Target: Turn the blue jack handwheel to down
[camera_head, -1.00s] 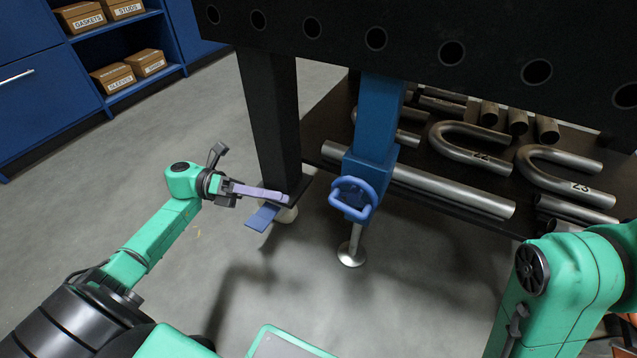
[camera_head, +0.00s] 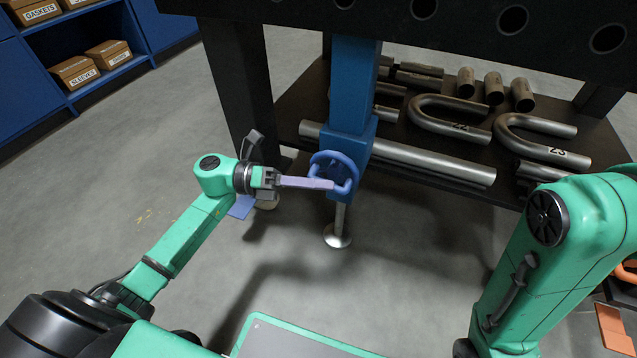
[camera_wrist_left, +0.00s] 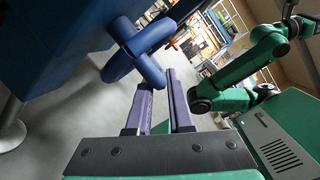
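The blue handwheel (camera_head: 347,187) is on the front of the blue jack (camera_head: 352,90), which stands under the dark bench with its round metal foot (camera_head: 337,238) on the floor. My left gripper (camera_head: 331,184) has its purple fingers at the handwheel, overlapping its lower part in the head view. My right gripper is out of view; only my right arm shows.
The dark bench (camera_head: 290,14) with its thick leg (camera_head: 238,85) is close above and behind. Bent pipes (camera_head: 450,125) and a long straight pipe (camera_head: 430,170) lie on its lower shelf. A blue flat piece (camera_head: 242,207) is near the leg's foot. Floor in front is clear.

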